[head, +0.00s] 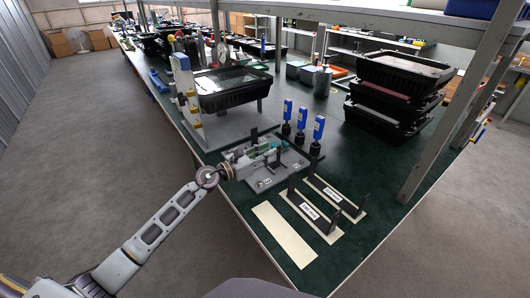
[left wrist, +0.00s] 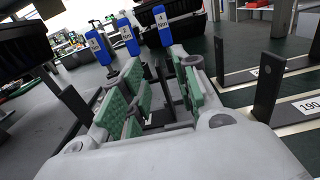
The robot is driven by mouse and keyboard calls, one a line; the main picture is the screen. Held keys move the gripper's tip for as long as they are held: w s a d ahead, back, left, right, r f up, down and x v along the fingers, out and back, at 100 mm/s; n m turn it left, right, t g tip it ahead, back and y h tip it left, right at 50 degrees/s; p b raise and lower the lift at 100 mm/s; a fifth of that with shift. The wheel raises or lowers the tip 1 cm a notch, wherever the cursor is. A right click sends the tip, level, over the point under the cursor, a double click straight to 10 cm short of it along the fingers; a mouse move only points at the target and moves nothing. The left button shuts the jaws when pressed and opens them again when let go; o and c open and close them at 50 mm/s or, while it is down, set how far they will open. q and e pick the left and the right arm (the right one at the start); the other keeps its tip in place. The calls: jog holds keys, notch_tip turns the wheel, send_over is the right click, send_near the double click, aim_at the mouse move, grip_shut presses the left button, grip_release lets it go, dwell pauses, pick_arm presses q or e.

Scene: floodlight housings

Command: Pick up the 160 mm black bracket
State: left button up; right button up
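My left gripper (head: 272,149) reaches over a grey fixture plate (head: 262,183) on the green bench. In the left wrist view its green-padded fingers (left wrist: 155,82) stand apart, with dark parts in the gap; I cannot tell whether they touch. A black upright (head: 254,136) rises at the plate's far side, and shows left of the fingers in the left wrist view (left wrist: 75,103). Two black brackets (head: 303,204) (head: 339,199) stand on labelled cream strips. The nearer strip's label reads 190 in the left wrist view (left wrist: 306,105); no 160 label is readable. My right gripper is out of view.
An empty cream strip (head: 284,235) lies at the front edge. Several blue-topped drivers (head: 302,117) stand upright just behind the plate. Stacked black crates (head: 395,95) are at the back right, and a black tray (head: 235,90) is on the left. A grey shelf post (head: 445,110) rises at right.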

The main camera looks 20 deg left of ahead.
aim_at(277, 148)
pick_arm(q)
jog(key=shift+w+d, duration=0.15)
dwell(0.3)
jog(key=shift+x, duration=2.5)
jog(key=shift+w+f, duration=0.1)
jog(key=shift+f, duration=0.05)
jog(key=shift+c, duration=0.3)
grip_shut()
